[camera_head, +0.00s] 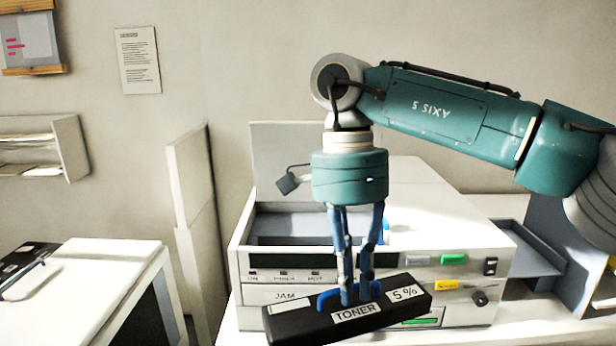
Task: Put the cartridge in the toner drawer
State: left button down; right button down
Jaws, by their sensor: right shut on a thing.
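The black toner cartridge (290,325), with white TONER and 5 % labels and a blue handle, hangs tilted in front of the printer. My right gripper (360,296) points down and is shut on the cartridge at its blue handle. The white printer (455,222) stands on a table behind it. An open compartment (290,222) with a raised lid (285,145) shows at the printer's upper left. The cartridge and gripper cover part of the printer's front. I cannot tell which part is the toner drawer. My left gripper is not in view.
A white partition (195,205) stands left of the printer. Another white unit (95,270) with a black item (25,268) on top is at the lower left. A grey tray (520,248) juts out at the printer's right. A wall rack (70,150) hangs at left.

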jog(key=s+d+f+n+b, duration=0.2)
jog(key=s+d+f+n, duration=0.1)
jog(key=f, duration=0.6)
jog(key=s+d+f+n+t+h+b, duration=0.1)
jog(key=s+d+f+n, duration=0.3)
jog(key=f, duration=0.6)
jog(key=s+d+f+n+t+b, duration=0.1)
jog(key=s+d+f+n+b, duration=0.2)
jog(key=f+n, duration=0.4)
notch_tip(320, 180, down, 3)
jog(key=d+b, duration=0.1)
jog(key=d, duration=0.1)
jog(key=shift+s+d+h, duration=0.3)
jog(key=shift+s+d, duration=0.05)
jog(key=shift+s, duration=0.05)
jog(key=shift+w, duration=0.1)
jog(key=shift+f, duration=0.1)
jog(key=shift+a, duration=0.1)
